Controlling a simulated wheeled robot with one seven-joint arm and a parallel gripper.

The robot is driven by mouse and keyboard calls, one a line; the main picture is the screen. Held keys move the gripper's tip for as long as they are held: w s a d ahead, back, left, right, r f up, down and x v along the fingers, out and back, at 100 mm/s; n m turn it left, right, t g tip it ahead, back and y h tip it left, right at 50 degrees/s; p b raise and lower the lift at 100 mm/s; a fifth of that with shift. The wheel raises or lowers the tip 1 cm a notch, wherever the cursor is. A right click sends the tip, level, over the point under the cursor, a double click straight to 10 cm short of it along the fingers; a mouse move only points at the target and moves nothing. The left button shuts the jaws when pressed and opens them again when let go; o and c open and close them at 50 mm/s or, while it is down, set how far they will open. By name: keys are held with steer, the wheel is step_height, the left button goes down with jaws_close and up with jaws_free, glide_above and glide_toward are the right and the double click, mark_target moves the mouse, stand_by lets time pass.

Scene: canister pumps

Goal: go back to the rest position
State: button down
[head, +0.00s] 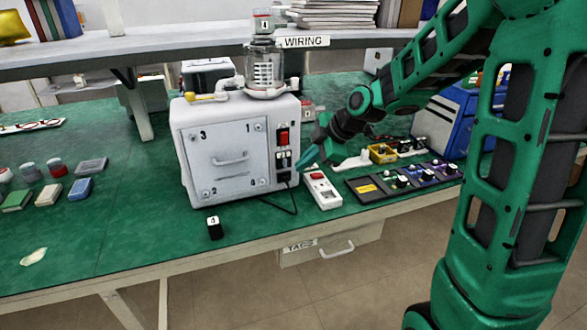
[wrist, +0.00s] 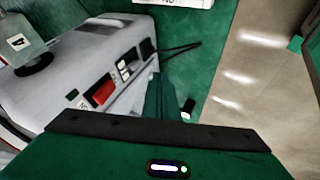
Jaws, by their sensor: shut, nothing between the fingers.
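My gripper (head: 307,158) is at the end of my green arm in the head view, just right of the white canister pump unit (head: 228,150). Its fingers are shut with nothing between them and point down and left beside the unit's switch side. The unit stands on the green bench with a glass canister (head: 264,70) on top and a red switch (head: 283,136) on its front. In the wrist view, the unit (wrist: 85,60) and its red switch (wrist: 102,92) lie at the left. I cannot tell whether the fingers touch the unit.
A white power strip (head: 322,190) with a red switch and a row of dark control modules (head: 403,181) lie to the right. A small black block (head: 214,228) stands in front of the unit. A shelf (head: 180,50) runs behind. A blue box (head: 455,120) stands near my arm.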

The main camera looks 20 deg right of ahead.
steer(key=v, duration=0.6)
steer(key=s+d+f+m+g+h, duration=0.1)
steer(key=s+d+m+g, duration=0.1)
steer(key=s+d+m, duration=0.2)
steer(key=s+d+f+m+g+h, duration=0.1)
steer(key=s+d+m, duration=0.3)
steer(key=s+m, duration=0.7)
steer(key=s+d+f+m+g+h, duration=0.1)
steer(key=s+d+m, duration=0.4)
steer(key=s, duration=1.2)
steer(key=m+g+h, duration=0.1)
steer(key=m, duration=0.2)
steer(key=shift+f+g, duration=0.35)
steer(key=shift+g, duration=0.05)
steer(key=shift+s, duration=0.1)
